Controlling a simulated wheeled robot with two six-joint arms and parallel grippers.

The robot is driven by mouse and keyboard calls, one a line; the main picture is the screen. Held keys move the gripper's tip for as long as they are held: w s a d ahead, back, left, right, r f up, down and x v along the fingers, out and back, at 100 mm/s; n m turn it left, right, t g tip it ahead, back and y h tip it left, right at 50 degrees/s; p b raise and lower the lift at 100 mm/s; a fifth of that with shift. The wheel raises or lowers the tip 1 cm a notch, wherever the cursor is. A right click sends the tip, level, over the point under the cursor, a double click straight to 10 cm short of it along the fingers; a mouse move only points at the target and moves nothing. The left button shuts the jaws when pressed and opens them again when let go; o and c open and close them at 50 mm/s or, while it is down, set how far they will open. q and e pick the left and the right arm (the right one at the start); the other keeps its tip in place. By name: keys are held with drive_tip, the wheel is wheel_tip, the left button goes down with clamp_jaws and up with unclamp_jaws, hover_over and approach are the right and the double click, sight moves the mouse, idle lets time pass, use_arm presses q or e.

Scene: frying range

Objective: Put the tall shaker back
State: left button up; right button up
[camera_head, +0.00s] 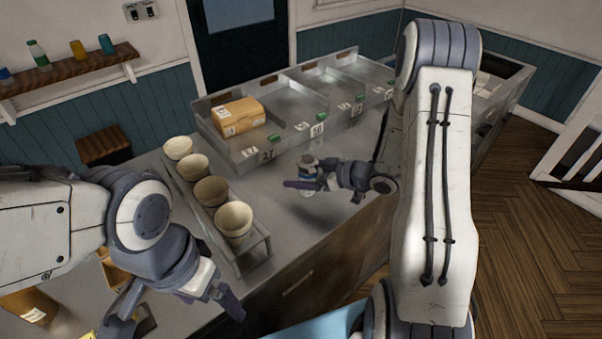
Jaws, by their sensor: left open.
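The shaker (306,162), pale with a grey top, stands upright at my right gripper (304,184), over the counter in front of the metal bins. A purple finger crosses its front and hides part of its body. The gripper looks closed around it, and a dark shadow lies on the counter below, so it appears held above the surface. My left gripper (182,308) is open and empty at the lower left, its fingers spread wide and pointing down near the counter's front edge.
A metal rack (255,257) holds several paper cups left of the shaker. Divided metal bins (285,107) with tags stand behind, one holding a cardboard box (238,117). A wall shelf (70,72) carries several small bottles. Clear counter (285,228) lies between rack and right gripper.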

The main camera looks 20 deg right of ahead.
sight(301, 162)
drive_tip(key=shift+r, duration=0.3)
drive_tip(key=b+v, duration=0.1)
drive_tip(key=v, duration=1.1)
drive_tip(key=shift+f, duration=0.1)
drive_tip(key=p+x, duration=0.1)
drive_tip(key=x, duration=1)
drive_tip(key=shift+w+a+f, duration=0.1)
drive_tip(key=shift+w+a, duration=0.05)
drive_tip(key=shift+a, duration=0.1)
drive_tip(key=shift+w+a, duration=0.1)
drive_tip(key=shift+w, duration=0.2)
wheel_tip(301, 162, up, 2)
drive_tip(key=shift+s+r, duration=0.1)
drive_tip(key=shift+r, duration=0.6)
